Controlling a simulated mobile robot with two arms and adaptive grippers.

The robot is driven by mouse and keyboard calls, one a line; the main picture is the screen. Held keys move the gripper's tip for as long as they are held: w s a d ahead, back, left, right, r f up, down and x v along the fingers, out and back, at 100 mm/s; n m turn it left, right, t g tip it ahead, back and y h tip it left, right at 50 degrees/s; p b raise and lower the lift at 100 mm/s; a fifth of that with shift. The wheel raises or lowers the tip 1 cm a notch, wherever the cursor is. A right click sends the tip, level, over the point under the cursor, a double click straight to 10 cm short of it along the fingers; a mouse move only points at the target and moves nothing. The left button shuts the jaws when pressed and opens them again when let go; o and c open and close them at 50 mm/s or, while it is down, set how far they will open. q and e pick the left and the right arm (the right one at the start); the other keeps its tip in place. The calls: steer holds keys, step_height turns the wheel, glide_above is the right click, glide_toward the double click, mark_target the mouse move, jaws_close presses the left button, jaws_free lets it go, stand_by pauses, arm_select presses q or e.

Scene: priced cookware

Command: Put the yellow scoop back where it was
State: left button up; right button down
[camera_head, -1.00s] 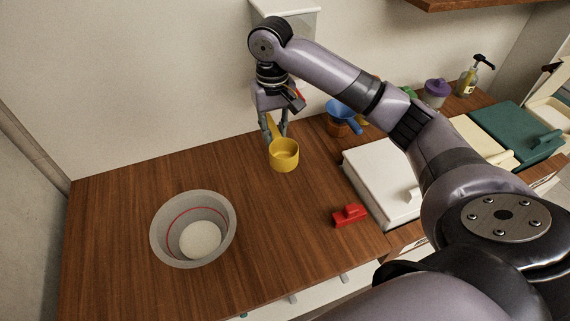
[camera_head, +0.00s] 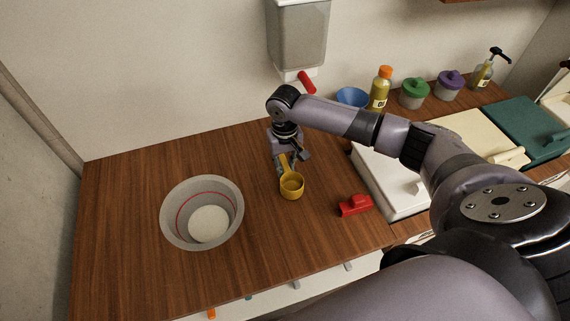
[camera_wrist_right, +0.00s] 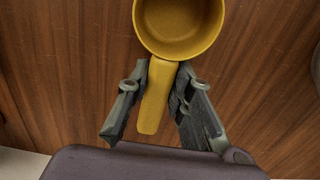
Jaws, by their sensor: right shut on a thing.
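The yellow scoop (camera_head: 291,187) is near the middle of the wooden counter, upright with its opening up. It is at or just above the wood; I cannot tell whether it touches. My right gripper (camera_head: 283,165) reaches down to it from behind and is shut on its handle. In the right wrist view the scoop's cup (camera_wrist_right: 178,25) is at the top, and its handle (camera_wrist_right: 156,95) lies between the two fingers of the right gripper (camera_wrist_right: 158,100). My left gripper is not in view.
A grey bowl (camera_head: 175,225) with white contents stands left. A red clip-like object (camera_head: 355,205) and white box (camera_head: 372,173) are right. A dispenser (camera_head: 298,38) with a red handle (camera_head: 307,82) hangs behind. Blue bowl (camera_head: 351,97), bottle (camera_head: 380,88) and jars stand at the back right.

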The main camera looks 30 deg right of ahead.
mark_target(285, 164)
steer(key=shift+f, duration=0.1)
steer(key=c, duration=1.4)
jaws_free()
steer(key=shift+c, duration=0.2)
step_height(285, 164, up, 12)
steer(key=shift+w+b, duration=0.15)
steer(key=shift+b, duration=0.25)
